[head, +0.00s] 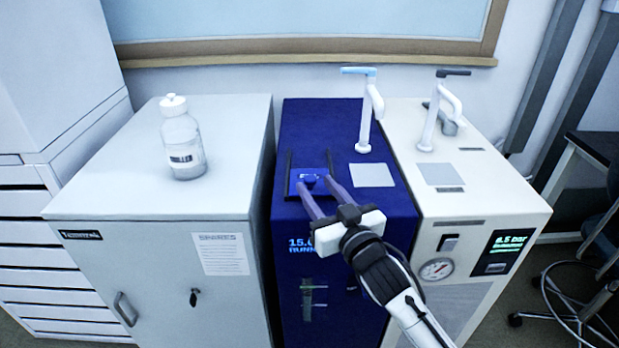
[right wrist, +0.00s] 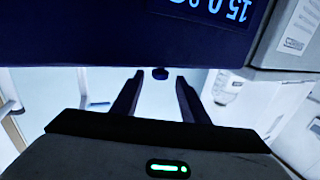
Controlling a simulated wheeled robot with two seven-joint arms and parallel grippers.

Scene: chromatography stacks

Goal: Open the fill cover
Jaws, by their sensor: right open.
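The blue fill cover (head: 311,188) is a small panel on top of the dark blue unit (head: 317,128), between two dark upright rails. It looks closed. A small blue knob (head: 309,180) stands on it. My right gripper (head: 313,183) is open, its two fingers reaching over the cover from the front, one on each side of the knob. In the right wrist view the knob (right wrist: 160,73) shows between and just beyond the fingertips (right wrist: 157,84). I cannot tell whether the fingers touch it. My left gripper is not in view.
A blue-handled white tap (head: 368,110) and a grey square plate (head: 372,175) are on the blue unit. A cream unit (head: 500,195) with another tap (head: 440,110) stands to the right. A grey cabinet (head: 110,180) with a bottle (head: 183,145) stands to the left.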

